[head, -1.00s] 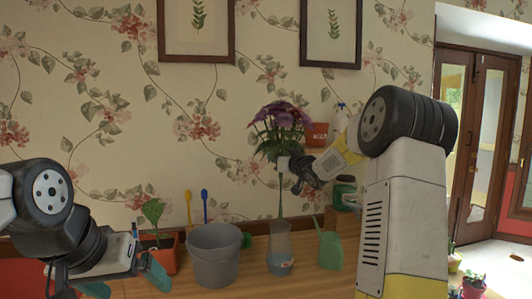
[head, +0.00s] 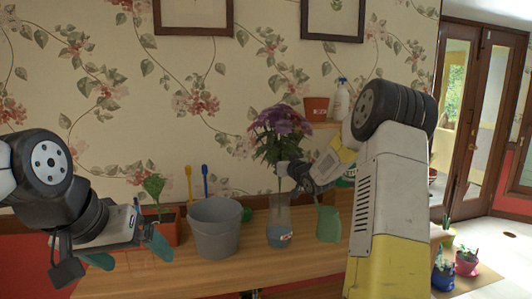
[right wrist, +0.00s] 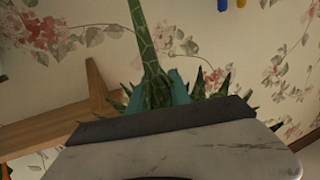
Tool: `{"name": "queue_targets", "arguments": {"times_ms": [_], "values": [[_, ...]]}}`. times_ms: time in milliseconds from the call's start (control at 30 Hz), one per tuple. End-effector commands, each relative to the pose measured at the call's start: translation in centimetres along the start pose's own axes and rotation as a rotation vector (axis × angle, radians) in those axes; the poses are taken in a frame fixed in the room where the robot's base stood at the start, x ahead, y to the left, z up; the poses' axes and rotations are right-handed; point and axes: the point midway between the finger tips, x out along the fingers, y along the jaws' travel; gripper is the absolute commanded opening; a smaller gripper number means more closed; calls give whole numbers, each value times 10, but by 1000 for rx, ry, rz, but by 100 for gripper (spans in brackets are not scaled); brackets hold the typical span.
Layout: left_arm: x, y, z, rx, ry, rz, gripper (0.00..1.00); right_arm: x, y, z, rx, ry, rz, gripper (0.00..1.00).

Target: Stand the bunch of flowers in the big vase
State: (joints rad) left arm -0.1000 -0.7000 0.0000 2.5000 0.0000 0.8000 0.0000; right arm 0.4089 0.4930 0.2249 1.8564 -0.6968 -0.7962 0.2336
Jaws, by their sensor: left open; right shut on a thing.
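The bunch of flowers (head: 278,128) has purple blooms, green leaves and a long green stem. My right gripper (head: 283,170) is shut on the stem and holds it upright; the stem (right wrist: 148,45) also shows between the fingers in the right wrist view. The big vase (head: 279,222) is clear with a bluish lower part and stands on the table directly below the bunch. The stem's lower end appears to reach into the vase mouth; its depth is hard to tell. My left gripper (head: 128,252) is open and empty at the left, near the table's front edge.
A grey bucket (head: 214,232) stands left of the vase, and a green jug (head: 328,222) close at its right. A potted plant (head: 153,189) is behind my left gripper. An orange pot (head: 316,108) and a white bottle (head: 341,100) are on a raised shelf. The wooden table (head: 200,273) is clear in front.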

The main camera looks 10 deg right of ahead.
Motion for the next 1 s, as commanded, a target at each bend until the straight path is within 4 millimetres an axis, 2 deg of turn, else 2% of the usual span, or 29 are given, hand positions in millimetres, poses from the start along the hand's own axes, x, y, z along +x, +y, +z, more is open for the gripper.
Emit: {"name": "queue_targets", "arguments": {"times_ms": [600, 1000], "values": [[0, 0, 0, 0, 0, 0, 91, 0, 0, 64, 2, -2, 0, 0], [0, 0, 0, 0, 0, 0, 91, 0, 0, 97, 1, -1, 0, 0]]}}
